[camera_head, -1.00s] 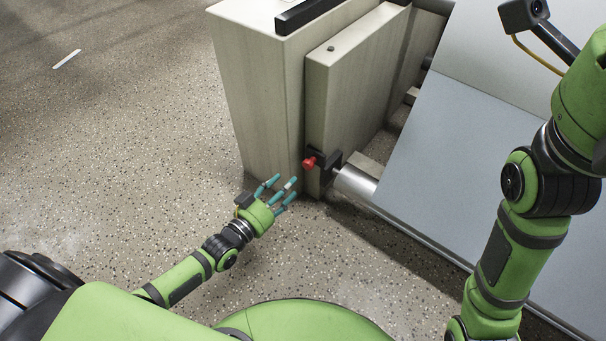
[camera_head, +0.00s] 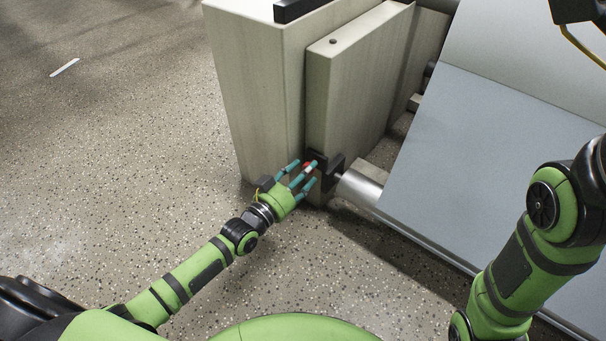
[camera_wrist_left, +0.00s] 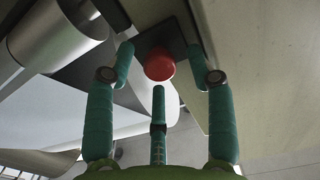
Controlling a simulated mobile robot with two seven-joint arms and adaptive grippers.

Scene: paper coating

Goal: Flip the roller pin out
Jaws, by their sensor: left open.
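The roller pin shows as a red knob (camera_wrist_left: 159,65) in the left wrist view, set on a dark square block (camera_wrist_left: 165,40). In the head view the red pin (camera_head: 308,166) is mostly hidden behind my left gripper's fingers. My left gripper (camera_head: 305,174) is open, its teal fingers spread around the knob without visibly gripping it. In the left wrist view the gripper (camera_wrist_left: 160,75) has a finger on each side and one below the knob. The silver roller (camera_head: 361,185) lies just right of the black bracket (camera_head: 331,169).
A beige machine cabinet (camera_head: 250,85) stands behind the pin, with a raised side panel (camera_head: 350,80). A large grey-blue sheet (camera_head: 480,150) slopes at the right.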

